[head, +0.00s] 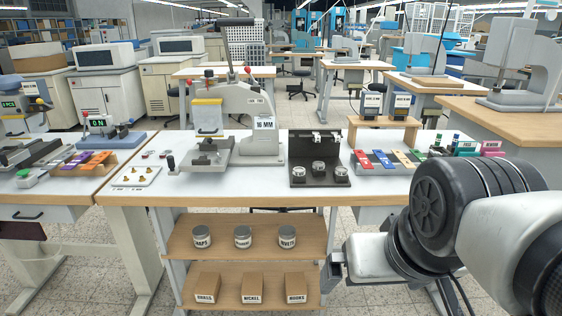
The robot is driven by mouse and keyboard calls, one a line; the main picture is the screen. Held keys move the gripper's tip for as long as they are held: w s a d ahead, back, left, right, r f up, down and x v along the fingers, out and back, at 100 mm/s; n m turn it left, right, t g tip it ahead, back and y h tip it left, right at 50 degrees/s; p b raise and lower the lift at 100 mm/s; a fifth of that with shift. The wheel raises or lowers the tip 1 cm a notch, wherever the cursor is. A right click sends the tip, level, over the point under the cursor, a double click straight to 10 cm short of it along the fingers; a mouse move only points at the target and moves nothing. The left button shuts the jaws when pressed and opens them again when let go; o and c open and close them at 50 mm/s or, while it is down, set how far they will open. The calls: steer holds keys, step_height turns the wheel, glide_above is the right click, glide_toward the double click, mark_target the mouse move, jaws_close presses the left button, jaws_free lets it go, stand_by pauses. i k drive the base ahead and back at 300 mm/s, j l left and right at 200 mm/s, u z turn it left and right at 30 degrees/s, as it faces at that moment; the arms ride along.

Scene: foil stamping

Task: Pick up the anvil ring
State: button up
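I cannot pick out the anvil ring with certainty. Small round pieces with red marks (148,154) lie on the bench left of the press (243,110). A white plate (120,183) with several small brass-coloured pieces lies near the bench's front left. A black stand (300,145) right of the press holds several round metal-topped pieces (319,169). My arm comes in from the right. Its dark end, seemingly my gripper (334,271), is low in front of the bench, below the top. Its fingers are too small and turned to read.
The bench top (385,190) has a wooden front edge above my gripper. Shelves below hold labelled jars (243,236) and boxes (251,288). Coloured foil strips (382,160) lie right of the black stand. A small wooden riser (384,122) stands behind them.

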mark_target(297, 171)
steer(key=i+l+u, duration=0.2)
steer(key=i, duration=0.35)
steer(key=i+l+u, duration=0.15)
steer(key=i, duration=0.45)
